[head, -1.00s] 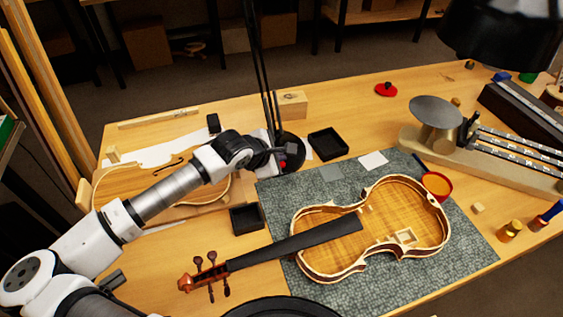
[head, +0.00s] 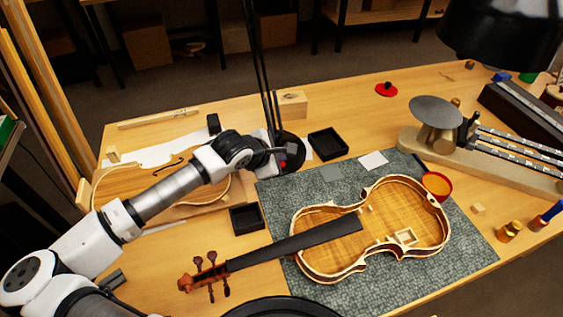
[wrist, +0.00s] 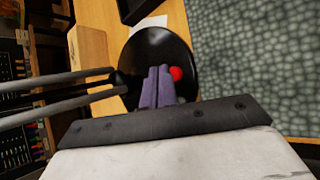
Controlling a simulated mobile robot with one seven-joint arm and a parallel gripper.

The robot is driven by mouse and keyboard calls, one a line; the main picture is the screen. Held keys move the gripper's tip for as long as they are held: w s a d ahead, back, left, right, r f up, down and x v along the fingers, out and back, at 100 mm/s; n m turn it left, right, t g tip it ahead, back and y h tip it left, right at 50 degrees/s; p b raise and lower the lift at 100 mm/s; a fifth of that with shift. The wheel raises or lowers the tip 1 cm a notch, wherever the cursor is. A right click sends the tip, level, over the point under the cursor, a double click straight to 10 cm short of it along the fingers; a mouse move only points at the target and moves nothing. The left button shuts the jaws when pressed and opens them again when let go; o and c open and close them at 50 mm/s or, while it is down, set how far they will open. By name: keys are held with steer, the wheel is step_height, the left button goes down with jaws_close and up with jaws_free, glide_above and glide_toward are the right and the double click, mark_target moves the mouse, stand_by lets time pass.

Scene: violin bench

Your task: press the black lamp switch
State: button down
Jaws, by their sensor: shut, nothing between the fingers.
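The black lamp has a round, dark base (head: 291,164) at the back middle of the bench. It also shows in the wrist view (wrist: 187,52). A small red button (wrist: 176,74) sits on the base; it also shows as a red dot in the head view (head: 283,164). No separate black switch can be made out on the base. My gripper (wrist: 158,68) is shut and empty over the base, its fingertips just left of the red button in the wrist view. Whether the fingers touch the base or button cannot be told.
The lamp's thin dark poles (head: 262,75) rise close beside my gripper. A wooden block (head: 292,104) stands behind the base, and a black tray (head: 327,144) lies to its right. A violin body (head: 385,235) lies on the green mat (head: 460,250) in front.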

steer(key=shift+f+b, duration=0.5)
steer(key=shift+b, duration=0.65)
steer(key=shift+r, duration=0.1)
steer(key=shift+r+b, duration=0.3)
steer(key=shift+r, duration=0.1)
steer(key=shift+r, duration=0.1)
step_height(320, 180, up, 5)
steer(key=shift+f, duration=0.1)
steer(key=shift+r, duration=0.55)
steer(key=shift+d, duration=0.1)
